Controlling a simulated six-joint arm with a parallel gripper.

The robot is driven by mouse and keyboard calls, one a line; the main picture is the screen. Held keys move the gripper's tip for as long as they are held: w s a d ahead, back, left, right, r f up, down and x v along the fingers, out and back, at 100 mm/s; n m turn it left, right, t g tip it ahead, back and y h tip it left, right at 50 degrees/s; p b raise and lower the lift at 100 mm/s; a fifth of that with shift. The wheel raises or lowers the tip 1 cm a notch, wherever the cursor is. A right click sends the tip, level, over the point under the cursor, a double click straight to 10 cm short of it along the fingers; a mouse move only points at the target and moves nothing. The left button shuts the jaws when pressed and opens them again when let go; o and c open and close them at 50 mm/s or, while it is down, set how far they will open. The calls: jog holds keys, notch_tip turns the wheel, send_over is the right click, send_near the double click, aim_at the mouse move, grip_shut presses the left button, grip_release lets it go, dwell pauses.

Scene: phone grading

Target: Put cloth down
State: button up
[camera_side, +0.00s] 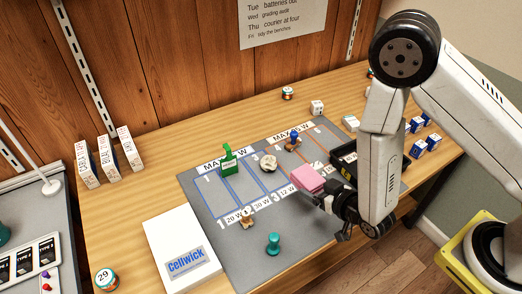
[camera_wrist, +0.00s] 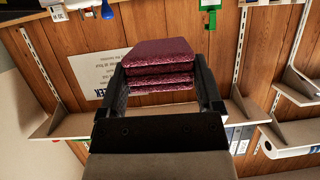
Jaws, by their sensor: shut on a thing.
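The folded pink cloth (camera_side: 306,177) is a small layered stack held above the right part of the grey mat (camera_side: 243,262) in the side view. My gripper (camera_side: 320,194) is shut on it from the right-hand side. In the wrist view the cloth (camera_wrist: 158,62) looks dark pink, with several folds, and sits between the two black fingers of my gripper (camera_wrist: 163,80). The side view suggests a gap between cloth and mat, but its height is hard to tell.
A teal knobbed piece (camera_side: 273,243), a small brown figure (camera_side: 246,218), a green piece (camera_side: 228,160) and a whitish round piece (camera_side: 268,163) stand on the mat. A black tray (camera_side: 345,165) lies close behind my gripper. A white Cellwick box (camera_side: 180,255) is at front left.

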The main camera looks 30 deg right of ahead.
jog(key=w+d+r, duration=1)
jog(key=w+r, duration=0.2)
jog(key=shift+d+r+m+h, duration=0.3)
jog(key=shift+r+h, duration=0.1)
jog(key=v, duration=0.4)
jog(key=shift+s+r, duration=0.15)
jog(key=shift+r, duration=0.05)
dwell(0.5)
